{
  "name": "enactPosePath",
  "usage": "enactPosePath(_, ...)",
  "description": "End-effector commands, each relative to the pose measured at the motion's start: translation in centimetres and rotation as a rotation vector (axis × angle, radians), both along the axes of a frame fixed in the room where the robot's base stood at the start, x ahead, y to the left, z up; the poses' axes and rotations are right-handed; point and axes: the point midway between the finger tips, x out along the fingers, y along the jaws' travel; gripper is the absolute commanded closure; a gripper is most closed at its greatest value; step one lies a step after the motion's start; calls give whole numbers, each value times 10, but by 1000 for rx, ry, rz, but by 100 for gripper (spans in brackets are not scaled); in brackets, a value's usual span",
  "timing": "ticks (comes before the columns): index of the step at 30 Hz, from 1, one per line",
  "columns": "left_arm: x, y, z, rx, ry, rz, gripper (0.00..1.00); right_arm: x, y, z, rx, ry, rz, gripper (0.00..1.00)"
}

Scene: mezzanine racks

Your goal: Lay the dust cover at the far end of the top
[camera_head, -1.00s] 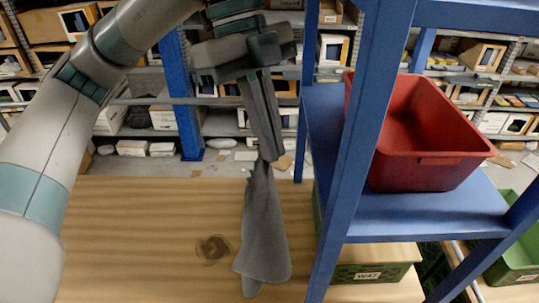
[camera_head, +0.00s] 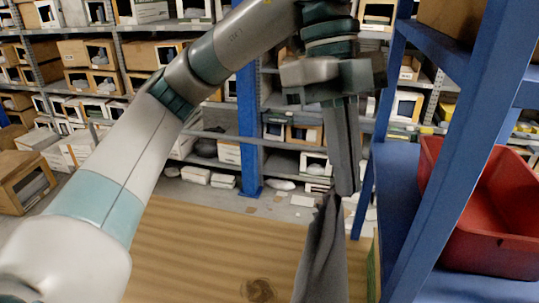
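The dust cover (camera_head: 323,258) is a dark grey cloth. It hangs in folds from my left gripper (camera_head: 345,192), which is shut on its upper end. Its lower end runs out of the picture at the bottom. The wooden top (camera_head: 190,245) lies below and to the left of the cloth, with a dark knot near the bottom edge. I cannot tell whether the cloth touches it. My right gripper is not in view.
A blue rack (camera_head: 445,150) stands close on the right of the cloth, with a red bin (camera_head: 490,245) on its shelf. Behind the wooden top are a blue post (camera_head: 249,130) and grey shelves with boxes. Small litter lies on the floor there.

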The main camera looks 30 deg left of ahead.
Motion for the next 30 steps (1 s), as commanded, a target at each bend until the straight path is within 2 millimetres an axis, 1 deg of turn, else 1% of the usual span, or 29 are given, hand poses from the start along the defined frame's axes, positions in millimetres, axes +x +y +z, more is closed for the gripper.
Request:
enactPosePath(5,4,0,-8,-9,-22,-51,100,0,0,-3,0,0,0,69)
enactPosePath(11,13,1,-26,-31,-86,-183,100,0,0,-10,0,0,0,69)
enactPosePath(30,53,7,-103,-82,-372,-823,100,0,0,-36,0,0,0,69)
